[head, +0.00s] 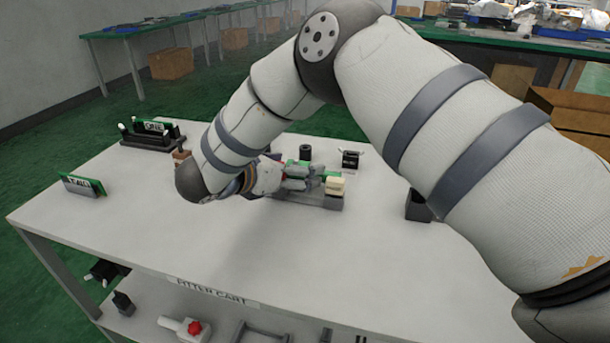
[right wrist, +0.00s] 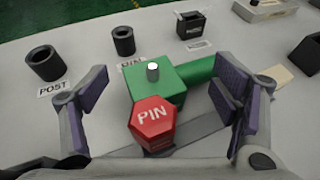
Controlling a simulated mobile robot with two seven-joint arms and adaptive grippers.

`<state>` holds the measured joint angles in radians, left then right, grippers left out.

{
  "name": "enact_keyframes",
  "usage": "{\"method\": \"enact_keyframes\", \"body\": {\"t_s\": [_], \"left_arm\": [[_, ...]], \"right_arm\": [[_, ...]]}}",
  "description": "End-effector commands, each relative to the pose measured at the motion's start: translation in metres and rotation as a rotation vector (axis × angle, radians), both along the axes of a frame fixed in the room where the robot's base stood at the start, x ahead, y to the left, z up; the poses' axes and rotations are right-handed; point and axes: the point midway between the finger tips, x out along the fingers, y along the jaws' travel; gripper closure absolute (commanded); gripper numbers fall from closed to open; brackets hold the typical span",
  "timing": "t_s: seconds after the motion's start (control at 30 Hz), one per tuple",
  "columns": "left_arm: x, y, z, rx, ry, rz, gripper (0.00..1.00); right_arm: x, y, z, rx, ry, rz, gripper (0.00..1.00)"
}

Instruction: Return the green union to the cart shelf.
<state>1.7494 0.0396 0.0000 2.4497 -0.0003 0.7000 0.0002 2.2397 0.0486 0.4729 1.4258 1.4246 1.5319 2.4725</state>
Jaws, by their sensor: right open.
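In the right wrist view the green union (right wrist: 168,82) is a green block with a round green stub to the right and a small metal peg on top. A red hexagonal head marked PIN (right wrist: 152,118) sits at its near side. My right gripper (right wrist: 160,112) is open, its purple-padded fingers on either side of the union, apart from it. In the head view my right gripper (head: 298,178) is over the grey fixture (head: 333,201) on the cart top, largely hiding the union. The cart shelf (head: 140,325) shows below the cart top. My left gripper is out of view.
Black sockets stand beyond the union, one labelled POST (right wrist: 45,63). A green LEAD sign (head: 82,185) and a black rack (head: 152,134) stand on the left of the cart top. A red-knobbed valve (head: 193,328) lies on the lower shelf. The cart top's front middle is clear.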

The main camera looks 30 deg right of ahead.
Motion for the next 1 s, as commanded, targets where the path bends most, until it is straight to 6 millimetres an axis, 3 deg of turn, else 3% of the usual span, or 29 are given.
{"method": "enact_keyframes", "body": {"t_s": [0.07, 0.4, 0.43, 0.67, 1.0], "left_arm": [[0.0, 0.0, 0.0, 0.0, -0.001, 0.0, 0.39], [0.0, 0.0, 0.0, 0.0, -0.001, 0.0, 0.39], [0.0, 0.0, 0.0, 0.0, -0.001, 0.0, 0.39], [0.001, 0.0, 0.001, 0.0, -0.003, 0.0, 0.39], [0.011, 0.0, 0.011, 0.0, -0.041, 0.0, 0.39]], "right_arm": [[0.0, 0.0, 0.001, 0.0, -0.001, 0.001, 0.19], [0.0, 0.001, 0.001, 0.0, -0.001, 0.0, 0.96], [0.0, 0.001, 0.001, 0.0, -0.001, 0.0, 1.0], [0.0, 0.001, 0.004, 0.001, -0.002, -0.001, 1.0], [0.0, 0.0, 0.085, 0.001, -0.009, -0.002, 1.0]]}}
